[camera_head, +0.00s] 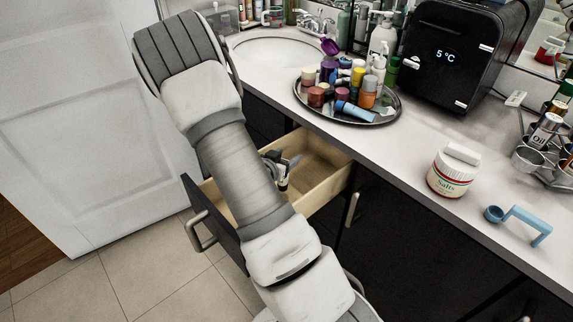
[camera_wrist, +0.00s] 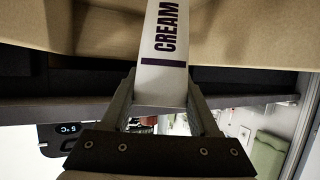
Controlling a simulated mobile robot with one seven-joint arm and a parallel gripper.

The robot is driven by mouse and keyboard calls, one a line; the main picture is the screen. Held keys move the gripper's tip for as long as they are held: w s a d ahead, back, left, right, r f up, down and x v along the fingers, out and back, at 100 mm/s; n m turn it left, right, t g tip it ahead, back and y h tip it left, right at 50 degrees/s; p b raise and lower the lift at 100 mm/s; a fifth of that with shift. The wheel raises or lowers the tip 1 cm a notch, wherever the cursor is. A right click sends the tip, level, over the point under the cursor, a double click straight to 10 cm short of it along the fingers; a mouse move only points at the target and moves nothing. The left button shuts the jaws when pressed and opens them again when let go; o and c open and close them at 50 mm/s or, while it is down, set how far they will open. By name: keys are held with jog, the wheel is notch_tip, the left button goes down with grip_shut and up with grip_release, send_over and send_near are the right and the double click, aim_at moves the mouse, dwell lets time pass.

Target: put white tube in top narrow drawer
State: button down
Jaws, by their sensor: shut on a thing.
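The white tube (camera_wrist: 164,85), marked CREAM, is held between the two fingers of my gripper (camera_wrist: 160,95) in the wrist view. Its far end runs out of the top of that view. The top narrow drawer (camera_head: 318,163) is pulled open under the counter, with a pale wooden inside and a dark front. In the head view my gripper (camera_head: 282,172) is over or inside the open drawer, partly hidden behind my arm, and the tube cannot be made out. The drawer's pale wood (camera_wrist: 250,35) fills the upper part of the wrist view.
The counter (camera_head: 420,137) above holds a round tray (camera_head: 347,113) of bottles, a black mini fridge (camera_head: 447,55), a salts jar (camera_head: 453,172) and a blue scoop-like item (camera_head: 520,222). A sink (camera_head: 270,52) is at the back left. The drawer handle (camera_head: 200,232) sticks out in front.

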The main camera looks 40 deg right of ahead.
jog(key=shift+f, duration=1.05)
jog(key=shift+f, duration=0.1)
jog(key=shift+f+b, duration=0.15)
jog(key=shift+b, duration=0.25)
jog(key=shift+c, duration=0.7)
grip_release()
jog(key=shift+r, duration=0.2)
jog(key=shift+r+p, duration=0.2)
jog(key=shift+p, duration=0.25)
jog(key=p+v, duration=0.1)
jog(key=v, duration=0.6)
jog(key=shift+s+a, duration=0.2)
